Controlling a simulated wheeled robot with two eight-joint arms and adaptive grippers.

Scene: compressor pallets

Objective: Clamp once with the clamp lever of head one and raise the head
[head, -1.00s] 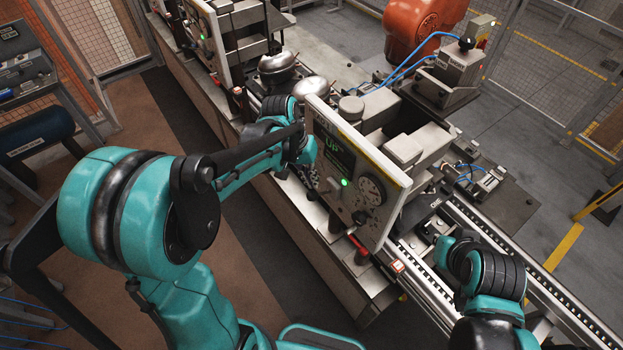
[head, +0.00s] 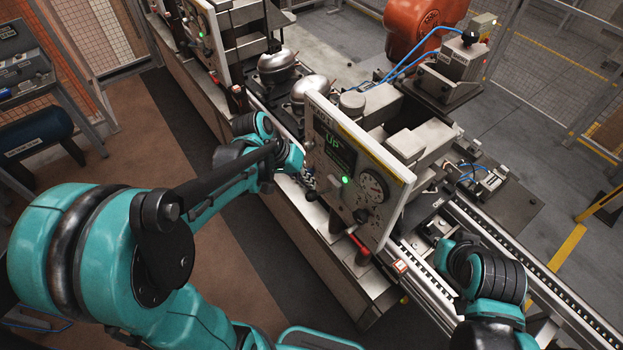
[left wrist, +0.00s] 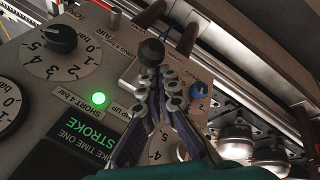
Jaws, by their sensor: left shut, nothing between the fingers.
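The near control panel (head: 352,170) has a green screen, a lit green lamp and a round dial in the head view. The screen reads "UP". My left gripper (head: 306,184) is at the panel's left edge, partly hidden by my wrist. In the left wrist view my left gripper (left wrist: 163,82) is shut and empty, its fingers in front of the panel. A black ball knob (left wrist: 152,52) shows just beyond the fingertips; I cannot tell whether they touch, or whether it is the clamp lever. My right arm is at lower right; its fingers do not show.
A red-handled lever (head: 357,244) sits below the panel. Silver domed compressors (head: 312,90) stand behind it. A second panel (head: 203,35) is at the upper left. A conveyor rail (head: 530,275) runs at right. The brown floor at left is clear.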

